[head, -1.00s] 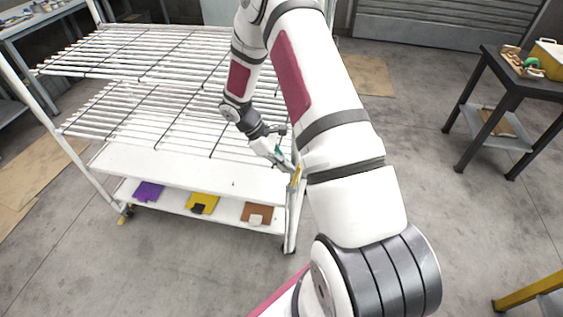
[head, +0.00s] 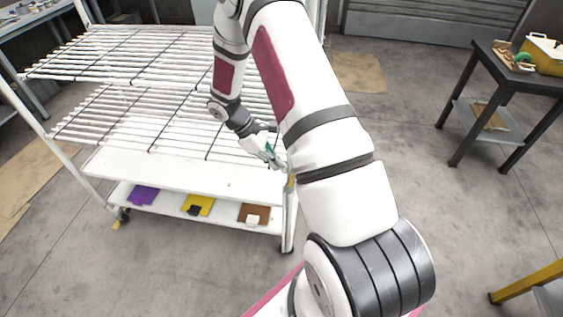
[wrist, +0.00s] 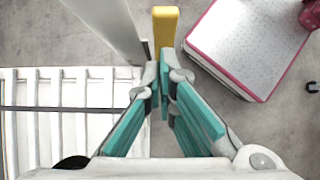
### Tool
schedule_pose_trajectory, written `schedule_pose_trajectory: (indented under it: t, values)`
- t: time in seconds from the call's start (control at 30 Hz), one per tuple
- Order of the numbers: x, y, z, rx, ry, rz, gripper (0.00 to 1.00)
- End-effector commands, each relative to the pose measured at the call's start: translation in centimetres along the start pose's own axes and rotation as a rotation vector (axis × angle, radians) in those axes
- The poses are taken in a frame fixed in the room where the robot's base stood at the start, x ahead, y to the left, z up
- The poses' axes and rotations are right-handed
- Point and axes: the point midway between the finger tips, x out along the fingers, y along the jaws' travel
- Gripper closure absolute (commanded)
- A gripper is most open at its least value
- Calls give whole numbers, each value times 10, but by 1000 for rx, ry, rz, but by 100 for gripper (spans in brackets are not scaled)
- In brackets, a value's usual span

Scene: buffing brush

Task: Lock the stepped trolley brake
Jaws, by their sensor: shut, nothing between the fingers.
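The white stepped trolley (head: 130,166) stands at the left of the head view, with two wire-rod shelves above solid white ledges. A yellow lever (head: 291,181), perhaps the brake, shows at its right front post, partly hidden by my arm. In the wrist view the yellow lever (wrist: 165,30) stands upright in the picture, just beyond my fingertips and beside the white post (wrist: 108,28). My gripper (wrist: 164,78) is shut and empty, its teal fingers together. In the head view my gripper (head: 275,160) is just above and left of the lever; contact cannot be told.
Purple (head: 143,195), yellow (head: 198,205) and brown (head: 254,214) pieces lie on the lowest ledge. A small yellow part (head: 118,222) is by the left front caster. A dark table (head: 520,80) with a yellow box stands at right. The floor between is clear.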

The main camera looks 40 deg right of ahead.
Motion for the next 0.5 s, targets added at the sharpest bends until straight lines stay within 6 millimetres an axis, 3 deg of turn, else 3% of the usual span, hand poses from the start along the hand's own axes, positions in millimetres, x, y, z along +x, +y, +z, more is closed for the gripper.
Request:
schedule_pose_trajectory:
  t: [0.3,0.5]
  values:
    - [-65,-2,1,2,3,4,100]
    - [-94,-2,4,2,2,2,100]
